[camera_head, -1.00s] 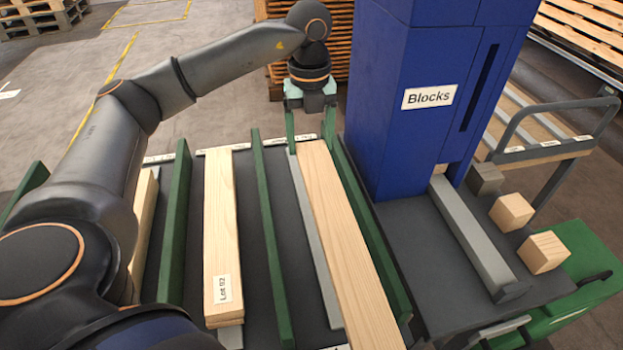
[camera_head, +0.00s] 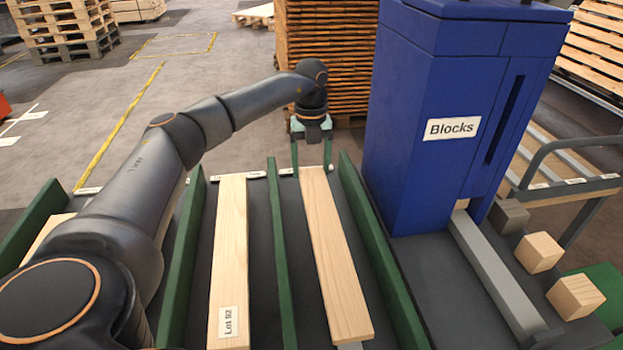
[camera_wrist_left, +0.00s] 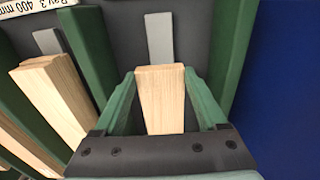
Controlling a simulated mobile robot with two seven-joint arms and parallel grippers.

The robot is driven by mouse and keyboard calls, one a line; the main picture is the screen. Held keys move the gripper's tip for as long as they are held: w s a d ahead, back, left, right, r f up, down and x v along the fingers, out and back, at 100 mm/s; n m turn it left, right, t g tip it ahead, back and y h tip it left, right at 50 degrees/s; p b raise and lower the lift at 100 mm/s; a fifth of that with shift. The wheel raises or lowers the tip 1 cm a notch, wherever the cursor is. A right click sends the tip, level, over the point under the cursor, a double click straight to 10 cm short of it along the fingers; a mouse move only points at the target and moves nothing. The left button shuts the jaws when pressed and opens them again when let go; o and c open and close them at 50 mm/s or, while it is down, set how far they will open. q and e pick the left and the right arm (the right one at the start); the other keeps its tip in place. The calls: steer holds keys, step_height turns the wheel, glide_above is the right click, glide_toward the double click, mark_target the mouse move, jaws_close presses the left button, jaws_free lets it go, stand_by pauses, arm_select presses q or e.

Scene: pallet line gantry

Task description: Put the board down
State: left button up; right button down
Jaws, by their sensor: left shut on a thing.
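The pale wooden board (camera_head: 338,260) lies lengthwise in the bay between two green dividers, over a grey strip. My left gripper (camera_head: 312,164) is shut on its far end, one finger on each side. In the left wrist view the board (camera_wrist_left: 162,103) sits between the green fingers (camera_wrist_left: 163,92), and the grey strip (camera_wrist_left: 160,38) shows beyond its end. The board looks lined up with the strip; I cannot tell whether it touches it. My right gripper is not in view.
A green divider (camera_head: 283,260) separates this bay from boards labelled "Lot 92" (camera_head: 229,255). Another green divider (camera_head: 375,245) stands at right, beside the blue "Blocks" tower (camera_head: 425,170). Wooden blocks (camera_head: 575,296) lie at far right. A pallet stack (camera_head: 325,60) stands behind.

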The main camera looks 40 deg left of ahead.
arm_select(q)
steer(key=shift+w+a+f, duration=0.25)
steer(key=shift+w+f, duration=0.05)
steer(key=shift+f, duration=0.15)
steer(key=shift+w+a+f, duration=0.2)
steer(key=shift+w+f, duration=0.1)
steer(key=shift+f, duration=1.85)
steer(key=o, duration=1.5)
step_height(320, 180, up, 12)
steer(key=shift+w+a+p, duration=0.15)
steer(key=shift+a+p, duration=0.05)
steer(key=shift+p, duration=0.2)
